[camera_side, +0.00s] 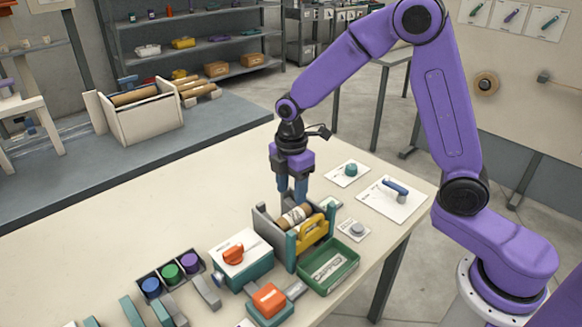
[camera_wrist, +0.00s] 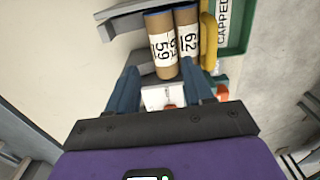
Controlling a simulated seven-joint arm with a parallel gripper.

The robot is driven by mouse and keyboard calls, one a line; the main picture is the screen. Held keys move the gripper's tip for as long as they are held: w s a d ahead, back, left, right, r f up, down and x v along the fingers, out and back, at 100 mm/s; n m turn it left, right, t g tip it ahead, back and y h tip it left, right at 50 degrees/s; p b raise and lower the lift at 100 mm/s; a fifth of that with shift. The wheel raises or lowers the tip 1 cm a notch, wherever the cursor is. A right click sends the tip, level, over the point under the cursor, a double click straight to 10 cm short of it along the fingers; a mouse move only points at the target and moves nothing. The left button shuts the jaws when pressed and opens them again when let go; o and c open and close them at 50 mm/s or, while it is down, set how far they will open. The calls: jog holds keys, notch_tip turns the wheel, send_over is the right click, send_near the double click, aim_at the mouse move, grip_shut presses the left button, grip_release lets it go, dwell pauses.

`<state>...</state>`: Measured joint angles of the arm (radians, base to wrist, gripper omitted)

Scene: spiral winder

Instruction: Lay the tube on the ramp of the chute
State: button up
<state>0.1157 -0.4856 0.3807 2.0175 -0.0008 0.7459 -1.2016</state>
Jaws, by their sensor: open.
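Two brown cardboard tubes with white number labels lie side by side in the wrist view: one marked 59 (camera_wrist: 161,45) and one marked 62 (camera_wrist: 187,42). In the side view a tube (camera_side: 293,217) lies between the grey walls of the chute (camera_side: 268,229); the second tube is hard to make out there. My gripper (camera_side: 293,196) is above the tubes, pointing down, with its blue fingers apart. In the wrist view my gripper (camera_wrist: 158,72) has nothing visibly clamped between its fingers. Contact with the tubes cannot be told.
A yellow handle-shaped part (camera_side: 313,233) and a green tray (camera_side: 329,267) stand right of the chute. A white and teal box with an orange knob (camera_side: 240,256) stands at its left. Blue, green and purple round pieces (camera_side: 170,271) sit in a rack. The table's left part is clear.

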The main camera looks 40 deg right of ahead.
aim_at(292, 213)
notch_tip(292, 213, up, 6)
dwell(0.4)
jog(key=s+d+m, duration=0.2)
jog(key=s, duration=1.2)
jog(key=s+d+m, duration=0.3)
jog(key=s, duration=1.1)
jog(key=shift+r, duration=0.45)
jog(key=shift+d, duration=0.1)
